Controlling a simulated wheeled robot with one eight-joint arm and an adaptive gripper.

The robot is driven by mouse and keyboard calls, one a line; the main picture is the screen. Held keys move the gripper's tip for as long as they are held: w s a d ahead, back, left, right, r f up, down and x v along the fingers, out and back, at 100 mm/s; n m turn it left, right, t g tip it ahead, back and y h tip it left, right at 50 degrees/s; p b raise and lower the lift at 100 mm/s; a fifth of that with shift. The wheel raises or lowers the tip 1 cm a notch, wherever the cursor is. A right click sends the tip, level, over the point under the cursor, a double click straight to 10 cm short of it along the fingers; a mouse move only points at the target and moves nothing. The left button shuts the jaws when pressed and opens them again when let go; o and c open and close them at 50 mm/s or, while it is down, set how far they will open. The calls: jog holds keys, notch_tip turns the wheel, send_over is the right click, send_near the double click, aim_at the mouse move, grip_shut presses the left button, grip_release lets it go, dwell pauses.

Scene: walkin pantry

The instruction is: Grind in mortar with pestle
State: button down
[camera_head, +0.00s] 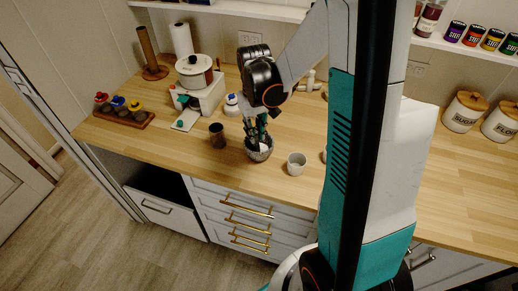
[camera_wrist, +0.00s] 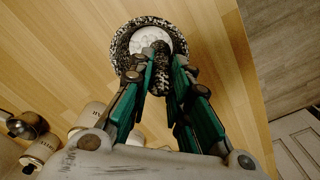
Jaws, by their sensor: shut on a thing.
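The mortar (camera_head: 262,155) is a speckled grey stone bowl on the wooden counter near its front edge. In the wrist view its speckled rim (camera_wrist: 120,42) surrounds a pale inside. My gripper (camera_head: 257,138) points down over the mortar. The wrist view shows my gripper (camera_wrist: 163,75) with its fingers shut on the dark speckled pestle (camera_wrist: 161,58). The pestle's lower end lies over or within the mortar's opening. Whether it touches the bottom is hidden.
A dark cup (camera_head: 217,135) stands left of the mortar and a small pale cup (camera_head: 296,164) stands to its right. A white appliance with a pot (camera_head: 195,72) is behind left. Sugar and flour canisters (camera_head: 464,111) stand far right. The counter's front edge is close.

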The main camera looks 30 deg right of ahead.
jog(key=shift+d, duration=0.1)
jog(key=shift+s+d+f, duration=0.1)
jog(key=shift+s+d, duration=0.1)
jog(key=shift+s, duration=0.25)
jog(key=shift+d, duration=0.1)
jog(key=shift+s+d, duration=0.25)
jog(key=shift+d, duration=0.15)
jog(key=shift+d+b, duration=0.1)
jog(key=shift+b, duration=0.2)
jog(key=shift+w+d, duration=0.15)
jog(key=shift+d, duration=0.1)
